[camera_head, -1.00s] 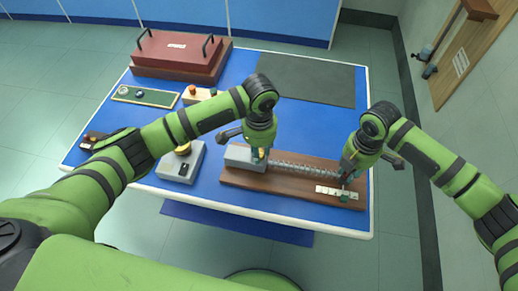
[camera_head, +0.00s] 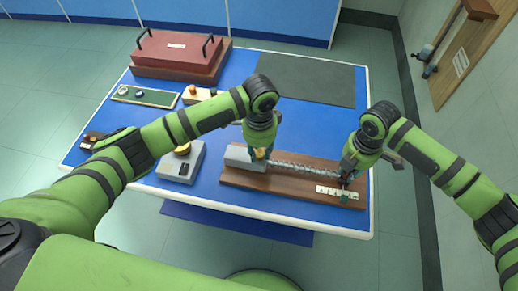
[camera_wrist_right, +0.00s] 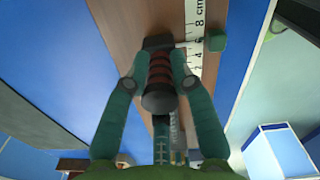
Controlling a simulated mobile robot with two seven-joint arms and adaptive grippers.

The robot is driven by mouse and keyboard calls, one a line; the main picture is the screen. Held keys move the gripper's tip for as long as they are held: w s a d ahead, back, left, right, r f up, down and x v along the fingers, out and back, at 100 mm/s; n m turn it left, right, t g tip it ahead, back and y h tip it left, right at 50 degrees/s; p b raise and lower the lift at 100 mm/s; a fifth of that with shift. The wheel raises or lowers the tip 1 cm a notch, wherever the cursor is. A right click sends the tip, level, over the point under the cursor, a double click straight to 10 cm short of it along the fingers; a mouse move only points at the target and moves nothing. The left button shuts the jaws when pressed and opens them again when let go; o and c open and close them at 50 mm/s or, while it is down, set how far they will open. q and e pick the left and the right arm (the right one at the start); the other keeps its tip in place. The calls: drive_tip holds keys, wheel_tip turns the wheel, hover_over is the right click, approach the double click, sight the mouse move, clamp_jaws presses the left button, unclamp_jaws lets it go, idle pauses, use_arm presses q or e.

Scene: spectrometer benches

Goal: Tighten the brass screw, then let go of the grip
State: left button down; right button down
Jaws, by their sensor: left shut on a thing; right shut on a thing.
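The brass screw (camera_head: 260,154) shows as a small yellow spot on the grey block (camera_head: 243,160) at the left of the wooden board (camera_head: 290,186). My left gripper (camera_head: 260,150) points down over it and is shut on it, hiding most of it. A coiled spring (camera_head: 302,169) runs from the block to the right. My right gripper (camera_head: 347,176) is at the board's right end. In the right wrist view its fingers (camera_wrist_right: 160,82) are shut on the dark grip with red rings (camera_wrist_right: 159,72).
A white scale (camera_head: 338,191) lies on the board beside a small green block (camera_wrist_right: 216,40). A grey box with a yellow knob (camera_head: 181,163), a red lidded case (camera_head: 178,56) and a dark mat (camera_head: 305,79) are on the blue table.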

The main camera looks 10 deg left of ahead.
sight(260, 152)
use_arm(q)
drive_tip(key=shift+w+d+r, duration=0.1)
drive_tip(key=shift+w+r, duration=0.05)
drive_tip(key=shift+w, duration=0.1)
use_arm(e)
drive_tip(key=shift+s, duration=0.15)
use_arm(q)
drive_tip(key=c, duration=1)
unclamp_jaws()
drive_tip(key=shift+o, duration=0.3)
drive_tip(key=shift+s, duration=0.1)
use_arm(e)
drive_tip(key=shift+f, duration=0.1)
use_arm(q)
wheel_tip(260, 152, up, 12)
use_arm(e)
drive_tip(key=shift+d, duration=0.1)
drive_tip(key=c, duration=0.8)
unclamp_jaws()
drive_tip(key=shift+c, duration=0.2)
